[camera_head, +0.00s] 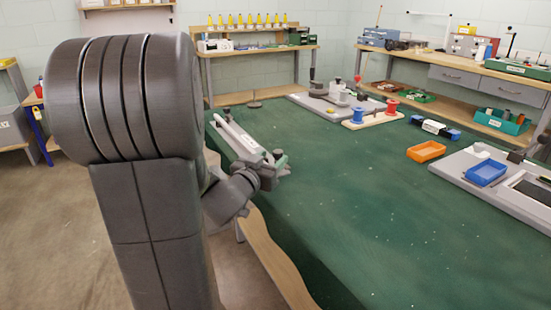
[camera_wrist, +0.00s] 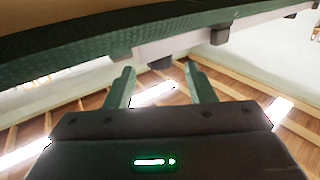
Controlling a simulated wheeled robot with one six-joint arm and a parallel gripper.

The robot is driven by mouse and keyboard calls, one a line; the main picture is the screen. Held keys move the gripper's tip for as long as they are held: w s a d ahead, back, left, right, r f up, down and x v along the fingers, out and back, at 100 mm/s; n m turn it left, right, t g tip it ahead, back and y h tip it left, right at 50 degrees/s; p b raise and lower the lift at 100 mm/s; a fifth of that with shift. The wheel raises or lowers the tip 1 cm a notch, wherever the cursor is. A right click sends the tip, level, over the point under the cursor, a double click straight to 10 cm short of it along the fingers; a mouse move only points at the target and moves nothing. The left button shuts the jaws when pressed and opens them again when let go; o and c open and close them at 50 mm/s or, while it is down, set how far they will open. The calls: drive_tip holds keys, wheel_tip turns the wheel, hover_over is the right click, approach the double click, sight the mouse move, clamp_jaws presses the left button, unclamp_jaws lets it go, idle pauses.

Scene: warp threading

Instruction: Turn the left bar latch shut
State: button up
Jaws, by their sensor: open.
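A long pale bar (camera_head: 237,136) lies along the left edge of the green table; my gripper (camera_head: 283,163) is at its near end. I cannot tell whether they touch. In the wrist view, my gripper (camera_wrist: 161,86) has its two green fingers spread apart with nothing visible between them. A pale rail (camera_wrist: 185,42) crosses above the fingertips, with a small dark block (camera_wrist: 220,34) on it. Other dark blocks show near the fingertips. I cannot make out which part is the left bar latch, or how it is turned.
The green table (camera_head: 360,220) has wide clear room in its middle. An orange tray (camera_head: 426,151) and a grey board with a blue tray (camera_head: 486,172) are at right. Red and blue spools (camera_head: 358,115) stand farther back. My large grey arm blocks the left side.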

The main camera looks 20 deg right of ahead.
sight(275, 154)
drive_tip(key=shift+x, duration=1.55)
drive_tip(key=c, duration=1)
drive_tip(key=shift+o, duration=0.2)
